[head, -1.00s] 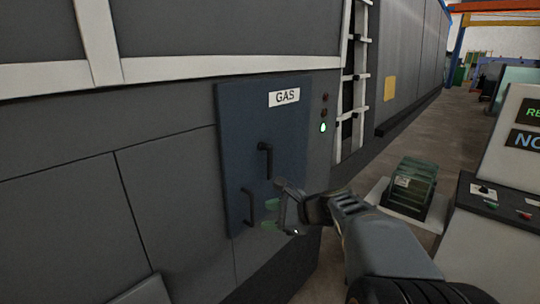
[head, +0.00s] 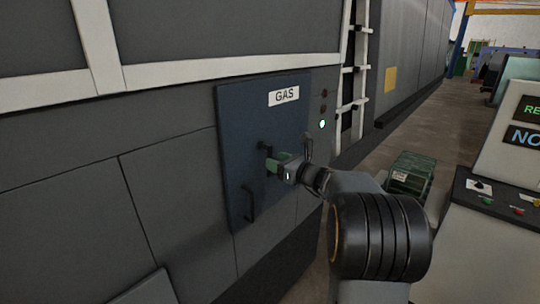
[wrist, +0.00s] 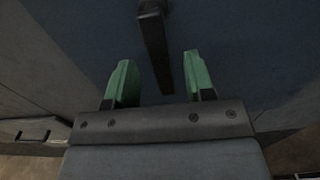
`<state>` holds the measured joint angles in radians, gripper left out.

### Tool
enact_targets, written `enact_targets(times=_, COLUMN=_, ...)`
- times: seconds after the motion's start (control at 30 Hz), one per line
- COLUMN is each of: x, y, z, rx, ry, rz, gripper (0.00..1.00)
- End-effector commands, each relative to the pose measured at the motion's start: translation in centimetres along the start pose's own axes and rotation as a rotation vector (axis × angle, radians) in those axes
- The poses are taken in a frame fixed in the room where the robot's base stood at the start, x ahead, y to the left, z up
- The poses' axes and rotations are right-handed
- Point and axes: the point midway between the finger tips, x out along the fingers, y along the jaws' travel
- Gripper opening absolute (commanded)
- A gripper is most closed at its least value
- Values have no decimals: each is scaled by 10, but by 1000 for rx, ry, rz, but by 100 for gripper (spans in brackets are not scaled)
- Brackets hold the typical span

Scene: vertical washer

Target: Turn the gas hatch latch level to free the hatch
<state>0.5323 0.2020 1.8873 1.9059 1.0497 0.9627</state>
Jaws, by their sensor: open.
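The blue gas hatch (head: 285,125), with a white GAS label (head: 283,96), is closed in the grey machine wall. Its dark latch lever (head: 265,149) shows only its upper end in the head view; my gripper hides the rest. In the wrist view, the latch lever (wrist: 155,45) runs down from the top, its lower end between my green fingers. My gripper (head: 273,164) is at the lever with its jaws open; it also shows in the wrist view (wrist: 159,75). Gaps show on both sides of the lever. In the head view the lever seems to hang upright.
A dark fixed-looking handle (head: 248,204) is at the hatch's lower left. A green lamp (head: 322,124) glows right of the hatch. A white ladder (head: 354,75) stands farther right. A control console (head: 500,195) and a green box (head: 410,174) are at the right.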

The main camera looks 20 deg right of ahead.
Motion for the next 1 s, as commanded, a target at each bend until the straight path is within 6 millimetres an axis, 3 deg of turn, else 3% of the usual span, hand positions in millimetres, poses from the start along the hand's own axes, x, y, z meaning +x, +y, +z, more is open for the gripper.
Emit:
enact_targets(times=0.1, x=17, y=1, z=1, rx=1, ry=1, rz=2, gripper=49)
enact_targets(times=0.3, x=32, y=0, z=1, rx=-1, ry=1, rz=1, gripper=49)
enact_targets(times=0.7, x=37, y=1, z=0, rx=-1, ry=1, rz=1, gripper=49)
enact_targets(times=1.0, x=36, y=1, z=0, rx=-1, ry=1, rz=1, gripper=20)
